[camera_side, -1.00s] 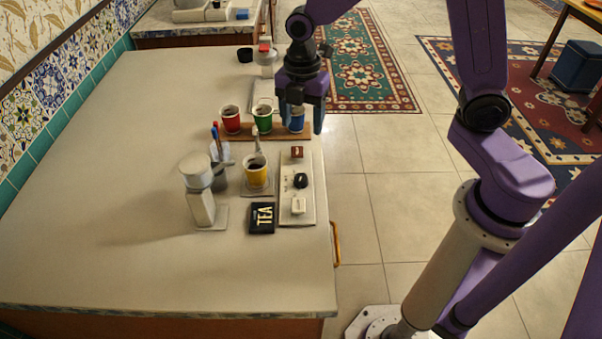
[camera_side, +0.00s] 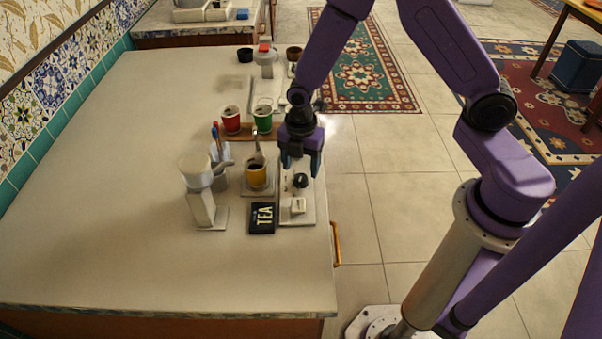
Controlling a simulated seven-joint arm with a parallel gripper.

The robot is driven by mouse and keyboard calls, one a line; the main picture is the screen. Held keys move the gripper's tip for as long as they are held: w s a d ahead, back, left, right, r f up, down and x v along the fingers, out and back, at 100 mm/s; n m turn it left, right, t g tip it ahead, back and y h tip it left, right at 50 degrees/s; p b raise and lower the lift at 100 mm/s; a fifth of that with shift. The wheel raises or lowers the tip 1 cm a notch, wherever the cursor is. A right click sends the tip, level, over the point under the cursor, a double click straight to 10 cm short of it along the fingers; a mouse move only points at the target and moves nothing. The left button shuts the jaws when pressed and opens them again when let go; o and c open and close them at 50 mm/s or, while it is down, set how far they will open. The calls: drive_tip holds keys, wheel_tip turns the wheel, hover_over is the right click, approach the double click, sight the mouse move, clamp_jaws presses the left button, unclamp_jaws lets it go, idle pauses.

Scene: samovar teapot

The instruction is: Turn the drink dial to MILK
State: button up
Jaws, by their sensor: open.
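The drink panel is a pale plate (camera_side: 308,208) near the right edge of the counter. A black round dial (camera_side: 301,180) sits at its middle, with a white block (camera_side: 298,205) on the near part. Which way the dial points is too small to tell. My gripper (camera_side: 300,172) is open, pointing down over the far part of the panel, just beyond and above the dial. It hides the red-brown block at the panel's far end. I cannot tell whether the fingers touch anything.
A yellow cup (camera_side: 256,173) with a spoon stands left of the panel. A black TEA box (camera_side: 262,218) and a white-topped dispenser (camera_side: 200,190) are nearby. Red (camera_side: 231,119) and green (camera_side: 263,119) cups stand on a wooden board behind. The counter's left is free.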

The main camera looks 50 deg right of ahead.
sight(301, 177)
drive_tip(key=shift+f, duration=1.9)
drive_tip(key=c, duration=1)
